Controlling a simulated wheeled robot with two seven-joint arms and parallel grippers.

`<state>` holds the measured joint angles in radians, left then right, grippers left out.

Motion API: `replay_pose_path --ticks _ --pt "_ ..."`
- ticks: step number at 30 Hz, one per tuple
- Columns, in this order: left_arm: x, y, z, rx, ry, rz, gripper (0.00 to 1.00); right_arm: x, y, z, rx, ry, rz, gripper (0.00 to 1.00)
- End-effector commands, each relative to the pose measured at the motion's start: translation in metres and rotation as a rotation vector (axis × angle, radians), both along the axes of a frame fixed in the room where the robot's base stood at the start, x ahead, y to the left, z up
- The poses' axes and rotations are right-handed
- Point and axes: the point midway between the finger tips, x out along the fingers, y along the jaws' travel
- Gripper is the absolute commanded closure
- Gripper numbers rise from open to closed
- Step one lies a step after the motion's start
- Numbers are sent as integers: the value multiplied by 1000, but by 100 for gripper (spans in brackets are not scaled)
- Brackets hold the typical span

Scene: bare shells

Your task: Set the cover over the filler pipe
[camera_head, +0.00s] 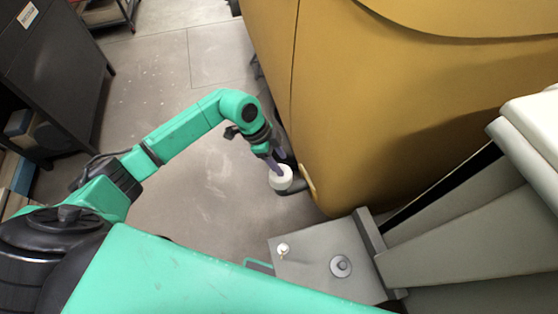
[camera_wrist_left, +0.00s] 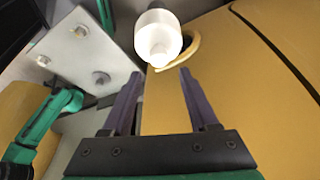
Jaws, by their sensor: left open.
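The white round cover (camera_head: 281,179) sits at the free end of the short dark filler pipe (camera_head: 298,188), which comes out of the yellow shell. In the left wrist view the cover (camera_wrist_left: 158,32) lies just beyond my fingertips and hides the pipe end, so how far it is seated cannot be told. My left gripper (camera_head: 275,163) is at the cover in the head view. In the left wrist view its two purple fingers (camera_wrist_left: 161,73) are apart with nothing between them. My right gripper is not seen.
The large yellow shell (camera_head: 370,110) stands close to the right of my left gripper. A grey plate (camera_head: 310,262) with a small white knob and a round disc lies nearer to me. A dark cabinet (camera_head: 55,60) stands at the left. Open floor (camera_head: 170,75) lies between.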

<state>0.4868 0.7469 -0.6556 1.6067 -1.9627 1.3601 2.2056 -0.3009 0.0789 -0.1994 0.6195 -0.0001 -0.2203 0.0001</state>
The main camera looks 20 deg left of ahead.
Motion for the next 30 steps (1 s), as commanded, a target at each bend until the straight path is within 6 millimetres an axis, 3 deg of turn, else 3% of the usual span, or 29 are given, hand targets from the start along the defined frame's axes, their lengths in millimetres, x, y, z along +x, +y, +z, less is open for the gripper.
replay_pose_path --ticks 9,13,17,30 --pt "-4 33 79 4 -5 0 40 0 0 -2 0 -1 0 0" --pt "-6 42 102 2 -2 1 40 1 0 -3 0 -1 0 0" --pt "-7 46 111 0 -1 0 40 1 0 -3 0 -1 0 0" --pt "-8 45 111 0 0 0 40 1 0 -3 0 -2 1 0"
